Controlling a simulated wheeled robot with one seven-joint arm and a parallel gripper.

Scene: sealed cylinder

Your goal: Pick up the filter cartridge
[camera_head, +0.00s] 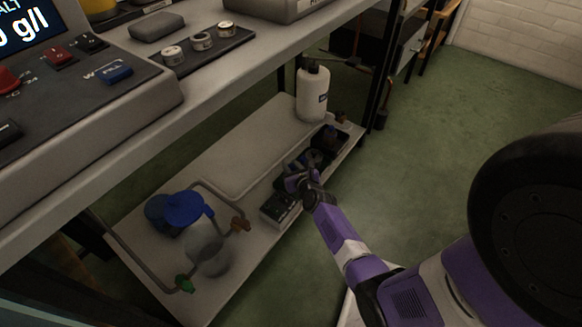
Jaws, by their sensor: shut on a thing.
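My gripper (297,180) reaches over the front part of the lower shelf, at the end of my purple and white arm. It is shut on a small dark bluish-grey thing (296,164), which I take for the filter cartridge. The thing is small, dim and partly hidden by the fingers, so its full shape cannot be told. I cannot tell whether it touches the shelf or the things beside it.
A white bottle (313,94) stands behind. A blue-capped glass vessel with bent pipes (205,245) stands left. The bench edge (215,85) overhangs. Green floor (440,130) is free right.

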